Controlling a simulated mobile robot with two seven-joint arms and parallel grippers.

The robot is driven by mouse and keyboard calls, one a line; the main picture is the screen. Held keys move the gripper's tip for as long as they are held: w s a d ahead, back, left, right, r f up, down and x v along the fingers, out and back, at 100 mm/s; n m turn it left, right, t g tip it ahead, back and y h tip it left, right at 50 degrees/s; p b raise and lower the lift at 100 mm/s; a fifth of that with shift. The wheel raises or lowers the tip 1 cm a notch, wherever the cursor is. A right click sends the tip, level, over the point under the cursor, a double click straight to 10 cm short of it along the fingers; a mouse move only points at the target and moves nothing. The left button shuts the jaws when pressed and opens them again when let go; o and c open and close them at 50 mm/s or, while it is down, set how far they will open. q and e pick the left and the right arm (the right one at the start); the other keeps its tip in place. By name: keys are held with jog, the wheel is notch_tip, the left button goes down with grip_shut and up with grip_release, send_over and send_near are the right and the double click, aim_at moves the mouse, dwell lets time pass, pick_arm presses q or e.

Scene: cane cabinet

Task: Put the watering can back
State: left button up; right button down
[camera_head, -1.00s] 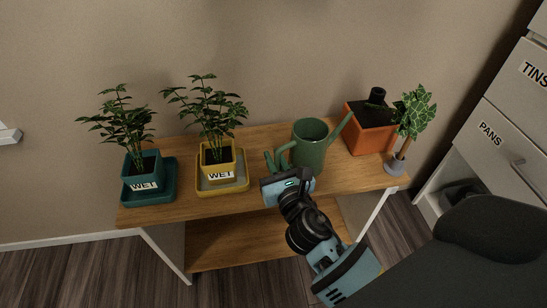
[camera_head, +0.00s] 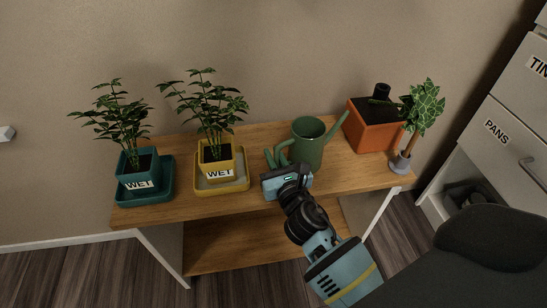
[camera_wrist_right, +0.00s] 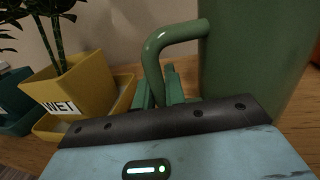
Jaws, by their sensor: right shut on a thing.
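The green watering can (camera_head: 307,143) stands upright over the cabinet's wooden top, with its spout pointing to the upper right. Its body (camera_wrist_right: 252,50) and curved handle (camera_wrist_right: 158,52) fill much of the right wrist view. My right gripper (camera_head: 275,160) reaches in from the lower right, and its green fingers (camera_wrist_right: 160,88) are shut on the handle. Whether the can's base touches the wood is hard to tell. My left gripper is not in view.
On the wooden cabinet (camera_head: 270,204), a teal pot (camera_head: 139,169) and a yellow pot (camera_head: 217,163), both labelled WET, stand in trays at left. An orange planter (camera_head: 370,135) and a small grey-potted plant (camera_head: 402,161) stand right of the can. Drawers (camera_head: 510,125) are farther right.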

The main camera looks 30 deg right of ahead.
jog(key=shift+r, duration=0.1)
jog(key=c, duration=1.5)
grip_release()
jog(key=shift+o, duration=0.2)
jog(key=shift+r, duration=0.1)
jog(key=s+a, duration=0.1)
jog(key=s, duration=1.1)
jog(key=shift+a, duration=0.4)
jog(key=shift+f, duration=0.2)
